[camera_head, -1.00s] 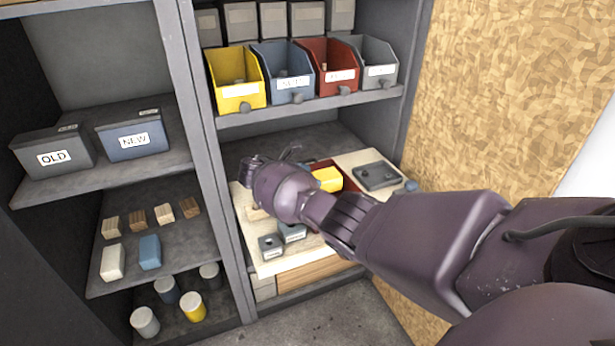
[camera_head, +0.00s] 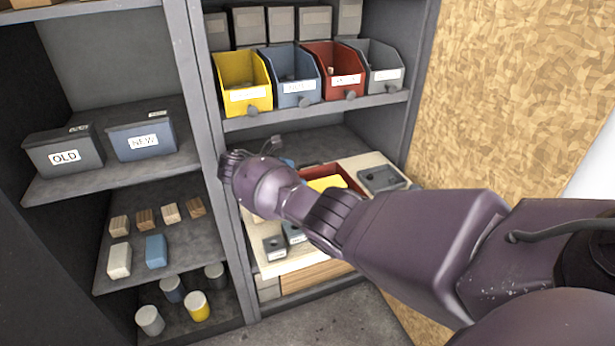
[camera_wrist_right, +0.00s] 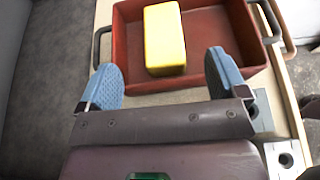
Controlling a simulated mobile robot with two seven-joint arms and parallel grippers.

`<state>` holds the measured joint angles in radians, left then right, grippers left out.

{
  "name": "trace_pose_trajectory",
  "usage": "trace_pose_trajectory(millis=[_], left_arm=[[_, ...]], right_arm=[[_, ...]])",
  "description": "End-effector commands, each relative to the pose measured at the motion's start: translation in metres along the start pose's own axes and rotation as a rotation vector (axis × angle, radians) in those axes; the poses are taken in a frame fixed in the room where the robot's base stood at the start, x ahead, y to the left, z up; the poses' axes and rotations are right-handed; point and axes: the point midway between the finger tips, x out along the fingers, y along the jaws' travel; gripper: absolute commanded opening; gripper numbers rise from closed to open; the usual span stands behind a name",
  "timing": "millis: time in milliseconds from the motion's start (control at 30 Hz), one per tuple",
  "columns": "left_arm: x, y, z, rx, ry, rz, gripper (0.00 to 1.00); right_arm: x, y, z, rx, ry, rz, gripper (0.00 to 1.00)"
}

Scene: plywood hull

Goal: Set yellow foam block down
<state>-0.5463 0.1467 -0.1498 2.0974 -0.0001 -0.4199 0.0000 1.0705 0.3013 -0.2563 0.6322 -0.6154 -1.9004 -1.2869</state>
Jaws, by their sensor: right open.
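The yellow foam block (camera_wrist_right: 165,40) lies in a red tray (camera_wrist_right: 200,80) in the right wrist view, near the tray's left side. In the head view the block (camera_head: 327,184) shows only in part behind my right arm, inside the red tray (camera_head: 349,176). My right gripper (camera_wrist_right: 168,77) is open, with one blue-padded finger at the tray's near-left corner and the other at its near-right part. The block lies beyond and between the fingertips, with nothing gripped. My left gripper is not in view.
The tray sits on a light wooden board (camera_head: 296,262) on a shelf. A dark grey block-like fixture (camera_head: 381,179) lies to its right. Yellow (camera_head: 243,96), blue, red and grey bins stand on the shelf above. A grey upright (camera_head: 205,130) borders the left.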

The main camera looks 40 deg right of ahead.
Motion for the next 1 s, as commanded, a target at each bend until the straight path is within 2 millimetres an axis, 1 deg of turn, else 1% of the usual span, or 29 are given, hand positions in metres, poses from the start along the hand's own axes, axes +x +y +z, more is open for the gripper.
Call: trace_pose_trajectory(millis=[33, 100, 200, 333, 533, 1000], left_arm=[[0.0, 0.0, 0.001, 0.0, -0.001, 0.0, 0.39], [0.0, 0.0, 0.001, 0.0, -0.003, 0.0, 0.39], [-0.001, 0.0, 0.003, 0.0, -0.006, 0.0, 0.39], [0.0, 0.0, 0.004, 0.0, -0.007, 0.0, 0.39], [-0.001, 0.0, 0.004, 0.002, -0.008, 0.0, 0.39], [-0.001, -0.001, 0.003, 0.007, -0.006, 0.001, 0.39]], right_arm=[[-0.011, 0.001, 0.0, 0.0, 0.001, 0.003, 0.91], [-0.023, 0.0, 0.0, 0.0, 0.0, 0.002, 0.91], [-0.036, 0.0, -0.001, -0.001, 0.0, 0.001, 0.91], [-0.048, 0.0, 0.0, 0.0, 0.0, 0.001, 0.91], [-0.054, 0.0, -0.001, -0.001, -0.001, -0.001, 0.91], [-0.054, 0.0, 0.0, 0.0, 0.0, 0.0, 0.91]])
